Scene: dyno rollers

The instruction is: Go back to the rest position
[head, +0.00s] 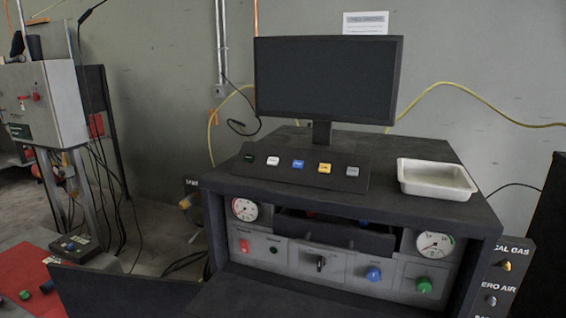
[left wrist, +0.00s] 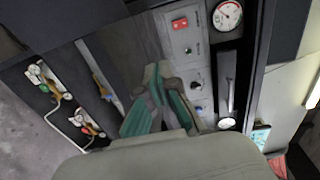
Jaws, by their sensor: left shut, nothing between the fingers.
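My left gripper (left wrist: 160,98) shows in the left wrist view, shut and empty, with green pads on its fingers. It is in front of a dark console whose grey panel (left wrist: 186,50) carries a red switch (left wrist: 180,23), black knobs and a white round gauge (left wrist: 228,14). I cannot tell whether the fingers touch anything, but nothing is held. Neither gripper shows in the head view. There the console (head: 385,160) stands at centre right, with its control panel (head: 300,248) below the top.
On the console top are a monitor (head: 325,78), a row of coloured buttons on a dark box (head: 345,182) and a white tray (head: 436,180). A grey cabinet (head: 45,103) stands at the left. A red mat (head: 25,262) with small parts lies at lower left.

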